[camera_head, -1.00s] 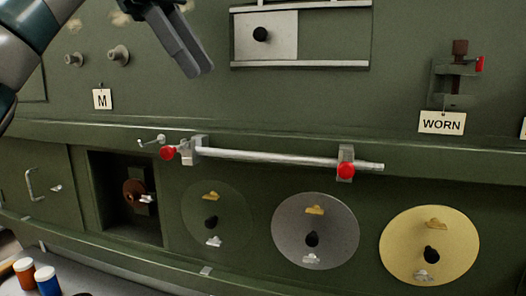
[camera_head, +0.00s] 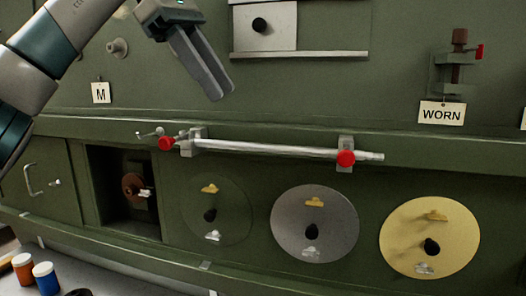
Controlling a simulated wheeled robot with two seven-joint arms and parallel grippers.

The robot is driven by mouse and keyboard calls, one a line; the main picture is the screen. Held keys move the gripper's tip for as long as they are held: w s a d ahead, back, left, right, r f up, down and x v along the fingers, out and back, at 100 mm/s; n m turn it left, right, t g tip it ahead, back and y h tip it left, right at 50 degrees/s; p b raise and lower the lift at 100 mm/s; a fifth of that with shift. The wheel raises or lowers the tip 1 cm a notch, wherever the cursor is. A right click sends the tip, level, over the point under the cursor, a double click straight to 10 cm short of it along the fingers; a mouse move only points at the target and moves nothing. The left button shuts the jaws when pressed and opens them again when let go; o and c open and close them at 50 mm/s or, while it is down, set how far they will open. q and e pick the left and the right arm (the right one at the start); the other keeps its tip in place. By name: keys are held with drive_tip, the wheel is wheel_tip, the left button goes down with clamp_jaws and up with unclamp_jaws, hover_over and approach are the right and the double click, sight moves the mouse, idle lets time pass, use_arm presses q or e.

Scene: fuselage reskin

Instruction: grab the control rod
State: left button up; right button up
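The control rod (camera_head: 265,148) is a silver bar lying nearly level across the green panel. It rests in two grey brackets (camera_head: 194,141) with red knobs (camera_head: 346,158) at its left and right. My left gripper (camera_head: 221,88) comes in from the upper left and hangs above the rod, apart from it, with its fingers pointing down and right. The fingers look close together, and nothing shows between them; whether they are fully shut is unclear. My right gripper is not in view.
Below the rod are a green disc (camera_head: 229,228), a grey disc (camera_head: 331,242) and a yellow disc (camera_head: 448,254). An open recess (camera_head: 110,205) is at the left. A clamp fixture (camera_head: 461,78) stands above a WORN tag (camera_head: 442,113). Orange and blue jars (camera_head: 46,278) stand lower left.

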use_arm(q)
approach(252, 144)
drive_tip(key=shift+s+d+f, duration=0.1)
drive_tip(key=shift+d+f, duration=0.95)
drive_tip(key=shift+d, duration=0.05)
drive_tip(key=shift+p, duration=0.3)
drive_tip(key=p+x, duration=0.1)
drive_tip(key=x, duration=0.1)
drive_tip(key=p+x, duration=0.1)
drive_tip(key=x, duration=0.1)
drive_tip(key=shift+d, duration=0.35)
drive_tip(key=shift+d+f, duration=0.2)
drive_tip(key=shift+f, duration=0.15)
clamp_jaws()
